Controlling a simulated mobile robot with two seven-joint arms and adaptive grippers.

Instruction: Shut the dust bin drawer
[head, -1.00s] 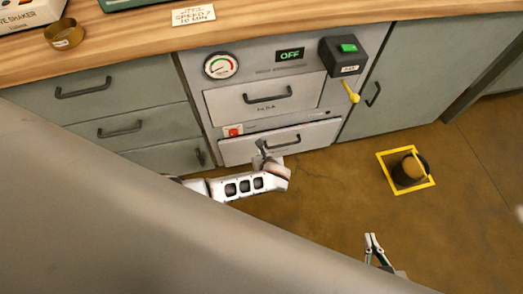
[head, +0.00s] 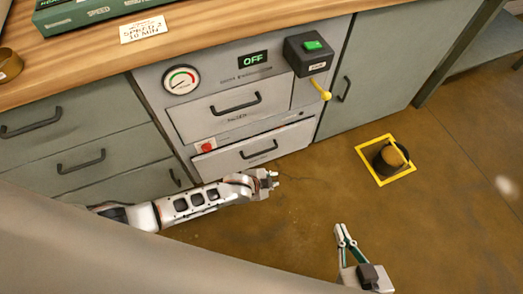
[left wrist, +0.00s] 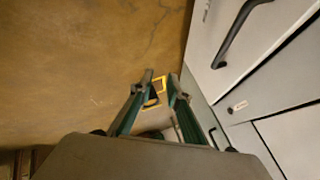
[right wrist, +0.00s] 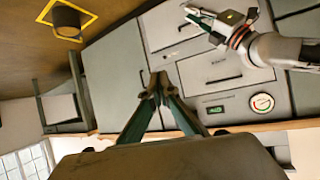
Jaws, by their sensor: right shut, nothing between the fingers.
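The dust bin drawer (head: 225,163) is the lowest pale front of the middle cabinet, with a black bar handle (head: 259,149). Its front looks close to flush in the head view, but I cannot tell whether a small gap is left. My left gripper (head: 274,180) is just in front of and below the drawer's right part, off the handle. Its fingers (left wrist: 161,77) are apart and empty in the left wrist view. It also shows beside the lower drawer in the right wrist view (right wrist: 222,20). My right gripper (head: 342,229) is shut and empty, low over the floor.
A dark bucket (head: 388,158) stands inside a yellow floor square (head: 371,175). Floor between is clear.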

